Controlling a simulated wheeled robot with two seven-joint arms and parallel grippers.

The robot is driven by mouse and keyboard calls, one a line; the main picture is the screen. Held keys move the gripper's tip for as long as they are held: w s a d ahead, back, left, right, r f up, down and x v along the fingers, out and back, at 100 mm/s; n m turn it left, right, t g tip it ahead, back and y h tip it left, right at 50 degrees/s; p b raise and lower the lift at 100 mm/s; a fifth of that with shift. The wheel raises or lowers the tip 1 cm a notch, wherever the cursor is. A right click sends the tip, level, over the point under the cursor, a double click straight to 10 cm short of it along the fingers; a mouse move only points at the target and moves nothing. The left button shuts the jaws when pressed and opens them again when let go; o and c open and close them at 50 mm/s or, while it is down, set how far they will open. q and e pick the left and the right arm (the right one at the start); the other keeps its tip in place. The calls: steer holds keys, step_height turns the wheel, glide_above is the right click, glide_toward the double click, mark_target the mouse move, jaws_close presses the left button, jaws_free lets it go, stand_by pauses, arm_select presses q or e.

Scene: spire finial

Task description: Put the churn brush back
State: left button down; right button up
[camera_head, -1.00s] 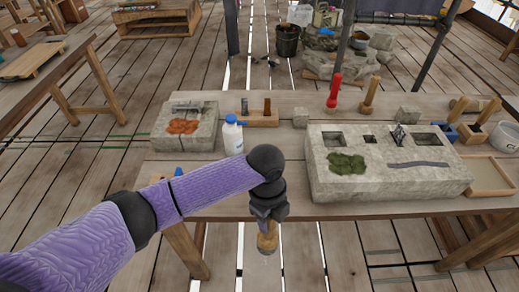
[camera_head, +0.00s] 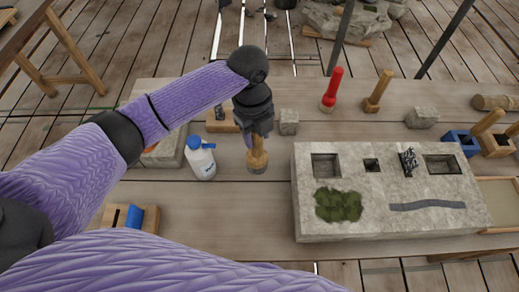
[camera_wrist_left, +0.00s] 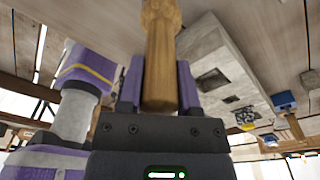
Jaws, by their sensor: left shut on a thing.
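The churn brush (camera_head: 257,160) has a turned wooden handle and hangs upright, its lower end pointing down at the table. My left gripper (camera_head: 256,138) is shut on its handle and holds it over the table, between the white bottle and the large stone block. In the left wrist view, the wooden handle (camera_wrist_left: 161,55) sits between the two purple fingers of the gripper (camera_wrist_left: 159,88). Whether the brush's lower end touches the table is hard to tell. My right gripper is not in view.
A white bottle with a blue cap (camera_head: 201,160) stands left of the brush. The large stone block (camera_head: 390,221) with square holes is to the right. A small stone cube (camera_head: 289,122), a red-handled tool (camera_head: 332,90) and a wooden-handled tool (camera_head: 378,92) stand behind. A blue holder (camera_head: 461,142) is far right.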

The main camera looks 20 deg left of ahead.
mark_target(256, 148)
arm_select(q)
step_height(256, 148, down, 5)
steer(key=shift+f+b, duration=0.15)
steer(key=shift+b, duration=0.5)
steer(key=shift+c, duration=1.5)
jaws_free()
steer(key=r+p, duration=0.1)
steer(key=r, duration=0.3)
steer(key=r+p, duration=0.1)
steer(key=r, duration=0.3)
steer(key=a+r+p, duration=0.1)
steer(key=r, duration=0.3)
steer(key=shift+w+r, duration=0.15)
steer(key=shift+w, duration=0.25)
